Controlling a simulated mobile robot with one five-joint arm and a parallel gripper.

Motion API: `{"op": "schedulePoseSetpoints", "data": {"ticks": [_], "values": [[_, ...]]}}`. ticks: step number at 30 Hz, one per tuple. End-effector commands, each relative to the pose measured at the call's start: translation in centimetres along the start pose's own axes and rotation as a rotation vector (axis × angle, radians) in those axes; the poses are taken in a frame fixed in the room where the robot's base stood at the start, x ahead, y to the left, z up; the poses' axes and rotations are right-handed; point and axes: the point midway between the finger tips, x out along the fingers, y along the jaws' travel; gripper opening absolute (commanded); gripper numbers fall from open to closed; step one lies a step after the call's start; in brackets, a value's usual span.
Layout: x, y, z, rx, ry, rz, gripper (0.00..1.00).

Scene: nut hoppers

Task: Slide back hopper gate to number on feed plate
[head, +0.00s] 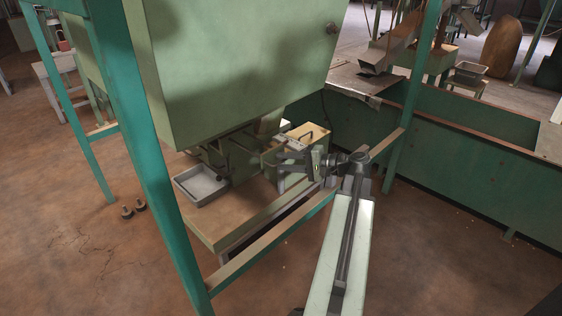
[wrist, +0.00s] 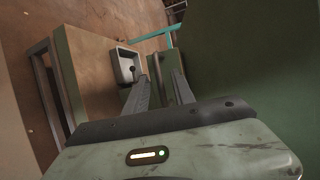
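The hopper is the large green bin (head: 240,65) in the head view, hanging in a teal frame above a wooden bench (head: 228,226). Its green outlet (head: 232,150) shows beneath it, above a grey tray (head: 201,187). My gripper (head: 277,161) is under the hopper's right side, pointing left toward the outlet, apparently empty. In the wrist view its two dark fingers (wrist: 158,76) are spread apart, with a green part beyond them. A small dark knob (wrist: 132,70) shows over the tray there. I cannot clearly make out the gate or any number on a feed plate.
A tan-topped box with a dark handle (head: 307,136) stands behind my gripper. A teal post (head: 150,150) stands in front at left. A long green trough wall (head: 450,150) bounds the right. Two small brown pieces (head: 133,208) lie on the floor. Open floor lies at left.

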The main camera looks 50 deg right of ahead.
Motion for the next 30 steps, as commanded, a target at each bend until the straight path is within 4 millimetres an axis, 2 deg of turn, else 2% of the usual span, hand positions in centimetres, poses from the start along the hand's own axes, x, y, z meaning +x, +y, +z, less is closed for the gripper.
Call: {"op": "schedulePoseSetpoints", "data": {"ticks": [1,6,9,13,22,26,30], "values": [[-1.2,-0.2,0.0,0.0,0.004,0.0,0.31],[-4.5,-0.2,-0.1,0.001,0.004,0.0,0.31],[-5.6,-0.1,-0.1,0.001,0.002,0.0,0.31],[-6.2,0.0,0.0,0.001,0.002,0.0,0.31],[-5.8,0.0,0.0,0.0,0.0,0.0,0.31],[-4.1,0.1,0.0,0.0,-0.001,0.0,0.31],[-1.4,0.2,0.1,-0.001,-0.003,0.0,0.31]]}}
